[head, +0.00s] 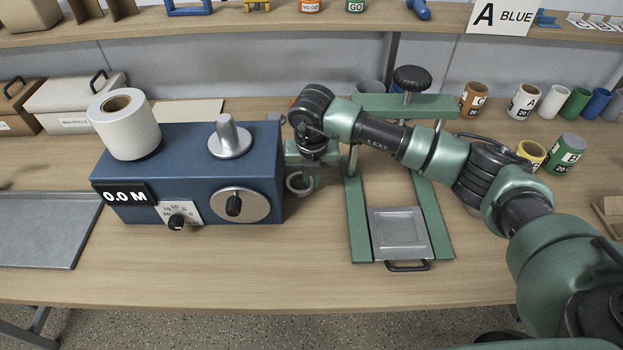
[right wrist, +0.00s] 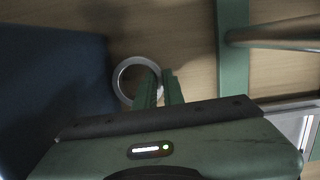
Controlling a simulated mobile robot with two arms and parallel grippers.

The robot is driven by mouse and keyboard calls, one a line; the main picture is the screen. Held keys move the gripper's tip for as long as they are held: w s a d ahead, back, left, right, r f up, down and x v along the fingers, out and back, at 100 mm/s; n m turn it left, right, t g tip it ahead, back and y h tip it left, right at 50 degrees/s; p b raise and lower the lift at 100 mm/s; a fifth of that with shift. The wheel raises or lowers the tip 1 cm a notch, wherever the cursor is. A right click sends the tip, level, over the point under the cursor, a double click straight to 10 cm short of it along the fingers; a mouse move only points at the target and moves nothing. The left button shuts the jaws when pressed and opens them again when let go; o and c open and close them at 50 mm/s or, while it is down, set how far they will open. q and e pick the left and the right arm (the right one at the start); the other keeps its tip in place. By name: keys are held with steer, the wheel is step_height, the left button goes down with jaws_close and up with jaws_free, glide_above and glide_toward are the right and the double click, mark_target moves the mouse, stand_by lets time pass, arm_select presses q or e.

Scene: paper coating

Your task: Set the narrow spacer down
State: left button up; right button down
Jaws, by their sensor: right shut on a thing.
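The narrow spacer is a thin pale grey ring (head: 291,187), seen just right of the blue machine; it also shows in the right wrist view (right wrist: 116,84). My right gripper (head: 309,182) is shut on the right side of the ring's wall. In the right wrist view its two green fingers (right wrist: 161,80) meet the ring's right edge, and the ring's hole is open to the wood below. I cannot tell whether the ring touches the table. My left gripper is not in view.
The blue machine (head: 180,190) stands close left of the ring, with a white roll (head: 124,132) on top. A green press frame (head: 358,230) with a metal plate (head: 400,235) is close right. Several cans and cups stand at the back right. The front table strip is clear.

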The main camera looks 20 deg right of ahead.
steer(key=shift+f, duration=0.65)
steer(key=shift+f, duration=0.15)
steer(key=c, duration=1.5)
jaws_free()
